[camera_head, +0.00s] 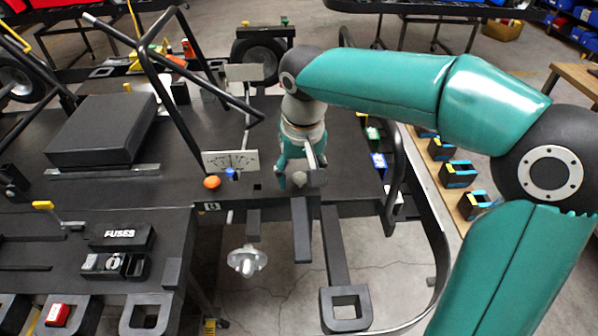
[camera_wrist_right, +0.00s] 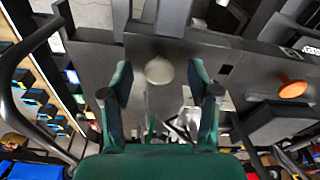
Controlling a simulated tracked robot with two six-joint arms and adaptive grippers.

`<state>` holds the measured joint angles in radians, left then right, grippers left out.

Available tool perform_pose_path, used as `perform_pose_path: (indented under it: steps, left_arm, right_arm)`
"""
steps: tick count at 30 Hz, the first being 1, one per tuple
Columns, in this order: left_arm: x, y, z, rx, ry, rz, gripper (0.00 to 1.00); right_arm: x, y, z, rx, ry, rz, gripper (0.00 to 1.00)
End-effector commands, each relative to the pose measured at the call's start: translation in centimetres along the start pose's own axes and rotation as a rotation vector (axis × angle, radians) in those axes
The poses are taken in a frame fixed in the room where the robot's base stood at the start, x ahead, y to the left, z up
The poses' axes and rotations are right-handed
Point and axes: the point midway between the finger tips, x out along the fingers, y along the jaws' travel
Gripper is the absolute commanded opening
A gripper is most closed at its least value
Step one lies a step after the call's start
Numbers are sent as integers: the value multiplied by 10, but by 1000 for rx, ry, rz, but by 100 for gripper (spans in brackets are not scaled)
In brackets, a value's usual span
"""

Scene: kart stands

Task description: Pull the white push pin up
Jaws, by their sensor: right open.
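The white push pin (camera_wrist_right: 159,70) is a round pale knob on the dark kart panel. In the right wrist view it sits between the two fingertips of my right gripper (camera_wrist_right: 160,77), with a gap on each side. In the head view my right gripper (camera_head: 299,177) points down at the panel's front edge, and the pale knob (camera_head: 299,179) shows partly between its fingers. The gripper is open and holds nothing. How far the fingertips are above the panel is hard to tell. My left gripper is out of view.
An orange knob (camera_head: 211,182) and a small blue knob (camera_head: 231,174) stand left of the gripper by a white gauge plate (camera_head: 231,160). A black bent tube (camera_head: 396,170) rises close on the right. A black fuse box (camera_head: 122,236) lies at the front left.

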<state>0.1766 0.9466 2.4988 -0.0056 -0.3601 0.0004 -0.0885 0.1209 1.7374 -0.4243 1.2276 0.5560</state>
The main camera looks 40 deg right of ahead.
Motion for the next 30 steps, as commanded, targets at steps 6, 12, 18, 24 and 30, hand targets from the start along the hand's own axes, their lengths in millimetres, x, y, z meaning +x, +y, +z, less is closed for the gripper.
perform_pose_path:
  steps: [6,12,18,24,30]
  left_arm:
    - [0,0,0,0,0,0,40]
    - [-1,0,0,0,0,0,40]
    - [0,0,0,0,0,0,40]
    - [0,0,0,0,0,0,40]
    - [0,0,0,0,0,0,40]
  right_arm:
    - [-3,0,0,-1,1,0,60]
    - [-27,-1,-1,-1,4,-2,60]
    - [-67,-1,-2,-1,5,-2,60]
    - [-102,-2,-2,-2,3,-2,60]
    - [-117,-1,-1,-2,0,0,60]
